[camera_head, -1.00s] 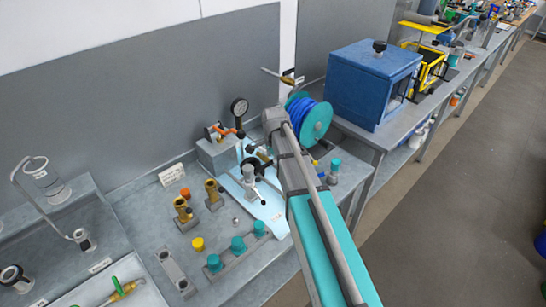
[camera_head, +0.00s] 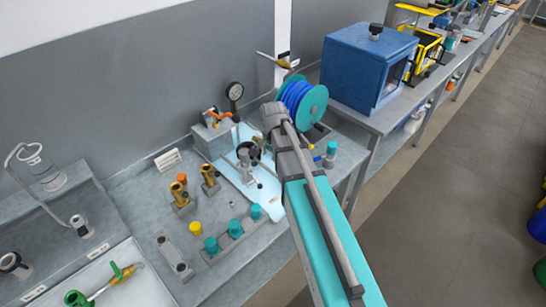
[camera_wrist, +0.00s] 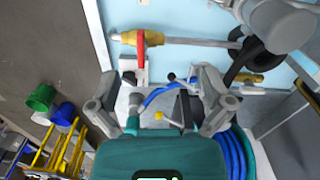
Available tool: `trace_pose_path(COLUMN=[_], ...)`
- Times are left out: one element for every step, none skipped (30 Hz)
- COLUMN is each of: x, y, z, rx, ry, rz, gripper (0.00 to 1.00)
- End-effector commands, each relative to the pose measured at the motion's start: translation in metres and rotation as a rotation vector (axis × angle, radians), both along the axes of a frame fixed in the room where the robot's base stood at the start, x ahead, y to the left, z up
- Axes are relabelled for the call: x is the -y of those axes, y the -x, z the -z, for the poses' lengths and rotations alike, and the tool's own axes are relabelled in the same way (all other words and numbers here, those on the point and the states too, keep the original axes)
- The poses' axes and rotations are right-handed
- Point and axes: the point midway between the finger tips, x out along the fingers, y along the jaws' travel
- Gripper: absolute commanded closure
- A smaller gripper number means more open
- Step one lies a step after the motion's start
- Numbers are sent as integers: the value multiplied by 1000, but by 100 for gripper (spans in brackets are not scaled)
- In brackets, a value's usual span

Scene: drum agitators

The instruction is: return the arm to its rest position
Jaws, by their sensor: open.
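My arm (camera_head: 318,225), turquoise and grey, reaches from the bottom edge of the head view up over the front of the bench. Its grey wrist end is in front of the hose reel and the pale blue plate. In the head view I cannot clearly make out my gripper. In the wrist view my gripper (camera_wrist: 160,108) has its two grey fingers spread wide apart, with nothing held between them. Behind the fingers are a lance-like rod with a yellow and red fitting (camera_wrist: 140,40) and blue tubing, all apart from the fingers as far as I can tell.
The bench holds a gauge (camera_head: 235,92), a blue hose reel (camera_head: 303,100), brass fittings (camera_head: 210,179) and a row of turquoise caps (camera_head: 236,228). A blue box (camera_head: 362,68) stands on the adjoining bench. The aisle floor (camera_head: 440,200) at right is clear nearby; coloured bins edge the far right.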

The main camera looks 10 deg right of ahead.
Motion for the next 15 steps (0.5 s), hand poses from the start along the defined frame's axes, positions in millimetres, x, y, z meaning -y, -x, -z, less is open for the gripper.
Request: trace_pose_path(x=[0,0,0,0,0,0,0,0,0,0,0,0,0,0,0], y=[0,0,0,0,0,0,0,0,0,1,2,3,5,7,11], z=[0,0,0,0,0,0,0,0,0,0,0,1,1,1,2], rx=[0,0,0,0,0,0,0,0,0,0,0,0,0,0,0], ry=[0,0,0,0,0,0,0,0,0,0,0,0,0,0,0], rz=[0,0,1,1,1,1,1,1,0,-2,-6,-15,-24,-35,-56], gripper=[0,0,0,0,0,0,0,0,0,0,0,0,0,0,0])
